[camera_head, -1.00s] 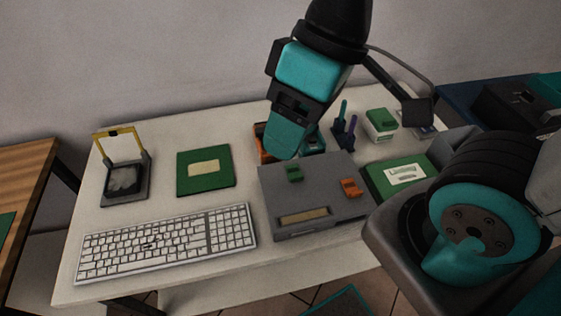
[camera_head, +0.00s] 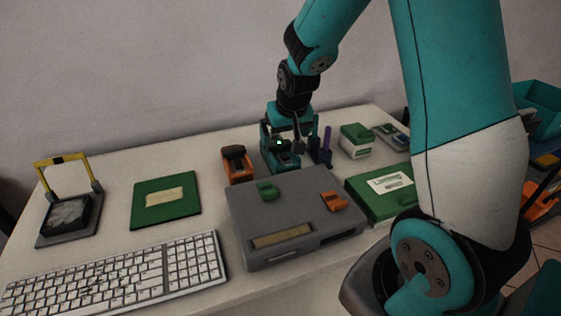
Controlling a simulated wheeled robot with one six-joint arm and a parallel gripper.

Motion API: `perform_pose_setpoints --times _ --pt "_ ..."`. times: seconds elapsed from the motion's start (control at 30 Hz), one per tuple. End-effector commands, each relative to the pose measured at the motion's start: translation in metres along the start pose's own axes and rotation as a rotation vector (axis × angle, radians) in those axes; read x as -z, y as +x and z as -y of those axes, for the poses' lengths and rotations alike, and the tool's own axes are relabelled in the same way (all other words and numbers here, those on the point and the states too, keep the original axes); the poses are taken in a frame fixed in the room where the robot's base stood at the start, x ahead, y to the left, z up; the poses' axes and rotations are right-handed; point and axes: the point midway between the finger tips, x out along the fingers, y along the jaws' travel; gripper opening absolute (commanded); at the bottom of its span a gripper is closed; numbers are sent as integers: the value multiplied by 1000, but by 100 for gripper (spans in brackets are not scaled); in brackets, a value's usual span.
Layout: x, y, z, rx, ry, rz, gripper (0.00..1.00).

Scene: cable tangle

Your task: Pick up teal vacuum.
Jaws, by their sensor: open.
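The teal vacuum (camera_head: 284,160) is a small dark and teal device standing on the white table, behind the grey box and between the orange device and the pen holder. My gripper (camera_head: 286,150) is pointing down right over it, open, with its fingers low around the vacuum's upper part. The fingers hide part of the vacuum. I cannot tell whether they touch it.
An orange device (camera_head: 237,163) stands close to the left. A holder with a purple pen (camera_head: 326,142) is close to the right. The grey box (camera_head: 292,215) stands in front. A green-topped box (camera_head: 357,141), a green case (camera_head: 383,190) and a keyboard (camera_head: 120,276) are also on the table (camera_head: 110,160).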

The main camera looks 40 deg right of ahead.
Motion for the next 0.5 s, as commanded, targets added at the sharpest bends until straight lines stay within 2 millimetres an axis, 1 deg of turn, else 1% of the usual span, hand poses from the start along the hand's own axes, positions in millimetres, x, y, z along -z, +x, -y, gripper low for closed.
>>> perform_pose_setpoints --times 0.03,0.1,0.2,0.43,0.5 --pt "-1 13 0 0 0 6 100" --pt "-1 26 0 0 0 5 100" --pt "-1 41 0 1 0 3 100" --pt "0 57 0 1 0 2 100" --pt "-1 67 -1 1 0 3 100"
